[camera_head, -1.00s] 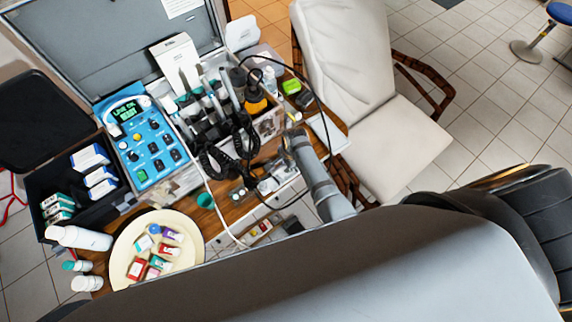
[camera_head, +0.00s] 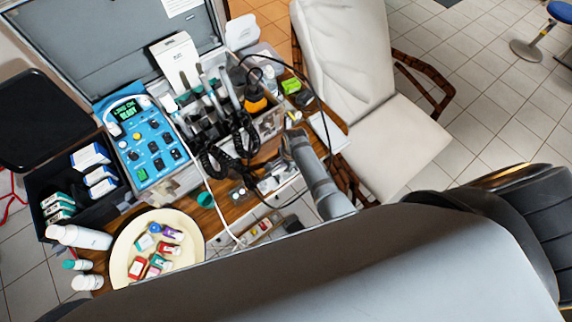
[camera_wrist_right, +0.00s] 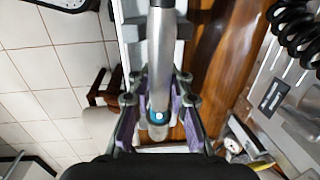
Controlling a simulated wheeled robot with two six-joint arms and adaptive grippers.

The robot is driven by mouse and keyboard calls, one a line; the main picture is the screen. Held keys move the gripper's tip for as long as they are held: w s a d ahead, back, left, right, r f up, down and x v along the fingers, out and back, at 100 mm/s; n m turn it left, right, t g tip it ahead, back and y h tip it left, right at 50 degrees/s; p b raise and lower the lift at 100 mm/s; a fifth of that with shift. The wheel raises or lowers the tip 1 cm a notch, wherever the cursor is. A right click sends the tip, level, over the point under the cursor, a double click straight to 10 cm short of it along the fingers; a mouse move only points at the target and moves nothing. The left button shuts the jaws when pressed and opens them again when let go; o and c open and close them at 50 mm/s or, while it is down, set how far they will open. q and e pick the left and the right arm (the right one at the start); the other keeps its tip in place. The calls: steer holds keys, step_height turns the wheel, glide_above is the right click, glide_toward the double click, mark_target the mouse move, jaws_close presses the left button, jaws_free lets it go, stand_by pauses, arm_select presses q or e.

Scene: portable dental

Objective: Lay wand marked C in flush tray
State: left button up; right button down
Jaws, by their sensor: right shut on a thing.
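My right gripper (camera_wrist_right: 157,112) is shut around a grey metallic wand (camera_wrist_right: 160,60) with a blue and white dot near its end. The letter on the wand cannot be read. In the head view my right gripper (camera_head: 284,158) is over the right part of the wooden table, and the held wand is hard to make out there. A flat white tray (camera_head: 329,133) lies at the table's right edge. In the wrist view a white surface, probably this tray (camera_wrist_right: 130,48), lies beneath and beside the wand. My left gripper is not in view.
Other wands stand in a holder (camera_head: 205,110) with coiled black cords (camera_head: 243,135). A black cable loops over the table's right side. A blue control unit (camera_head: 148,140) is at left, with a cream round plate (camera_head: 124,240) in front. A chair (camera_head: 370,110) stands beyond the tray.

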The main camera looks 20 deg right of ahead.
steer(key=shift+f, duration=0.6)
steer(key=c, duration=1.1)
jaws_free()
steer(key=shift+f, duration=0.1)
steer(key=shift+c, duration=0.2)
